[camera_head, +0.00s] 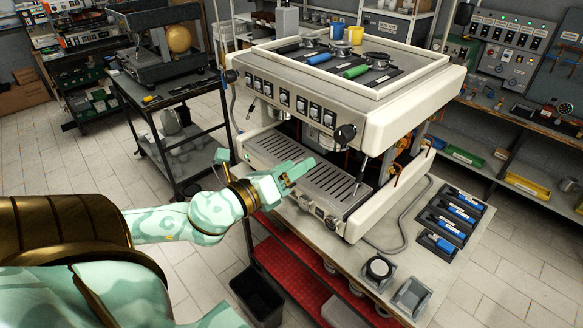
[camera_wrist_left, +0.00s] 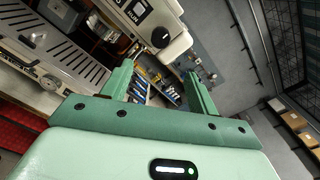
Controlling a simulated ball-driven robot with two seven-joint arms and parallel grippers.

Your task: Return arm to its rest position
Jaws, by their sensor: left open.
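My left arm comes in from the left in the head view. My left gripper (camera_head: 294,174) is in front of the boiler machine (camera_head: 340,95), over the front edge of its drip tray. Its two fingers are apart with nothing between them. In the left wrist view the left gripper (camera_wrist_left: 160,82) also shows open and empty, with the machine's drip grate (camera_wrist_left: 62,62) to its left. I cannot tell whether the gripper touches the machine. My right gripper is not in view.
The machine stands on a table (camera_head: 440,275) with a red lower shelf (camera_head: 290,270). Blue-handled tools (camera_head: 456,212) lie in holders at right. A black bin (camera_head: 258,295) stands on the floor below. A black cart (camera_head: 170,110) is at left, with open tiled floor (camera_head: 90,150) around it.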

